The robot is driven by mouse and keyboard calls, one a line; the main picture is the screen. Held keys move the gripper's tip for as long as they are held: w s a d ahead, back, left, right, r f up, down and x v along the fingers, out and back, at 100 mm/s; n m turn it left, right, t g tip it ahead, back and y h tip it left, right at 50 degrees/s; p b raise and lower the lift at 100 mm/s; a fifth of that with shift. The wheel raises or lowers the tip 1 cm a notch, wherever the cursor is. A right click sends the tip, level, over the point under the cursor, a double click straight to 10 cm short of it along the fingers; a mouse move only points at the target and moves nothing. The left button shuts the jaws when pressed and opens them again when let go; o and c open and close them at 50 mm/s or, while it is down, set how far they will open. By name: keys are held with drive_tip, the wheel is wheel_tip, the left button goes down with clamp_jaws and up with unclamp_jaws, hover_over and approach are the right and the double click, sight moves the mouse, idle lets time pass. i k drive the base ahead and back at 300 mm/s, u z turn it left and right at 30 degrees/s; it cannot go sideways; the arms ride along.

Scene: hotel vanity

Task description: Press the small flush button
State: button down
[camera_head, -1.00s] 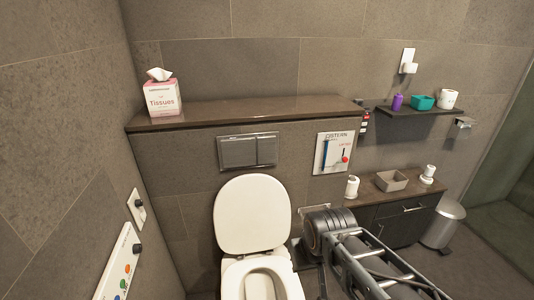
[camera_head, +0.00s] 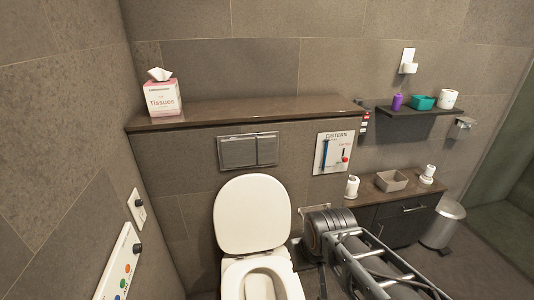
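The flush plate (camera_head: 247,150) is a grey metal panel on the tiled wall above the raised white toilet lid. It has a wide button on the left and a small flush button (camera_head: 267,150) on the right. Nothing touches or covers either one. My arm shows at the lower right, below and to the right of the plate. My gripper itself is not in view.
The white toilet (camera_head: 252,215) stands below the plate. A brown ledge (camera_head: 245,112) juts out above it, with a tissue box (camera_head: 162,98) at its left end. A cistern panel (camera_head: 333,153) hangs to the right. The wall around the plate is clear.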

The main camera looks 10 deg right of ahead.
sight(266, 145)
drive_tip(key=u, duration=3.25)
drive_tip(key=k, duration=1)
drive_tip(key=z, duration=1.75)
drive_tip(key=i, duration=0.5)
drive_tip(key=z, duration=0.05)
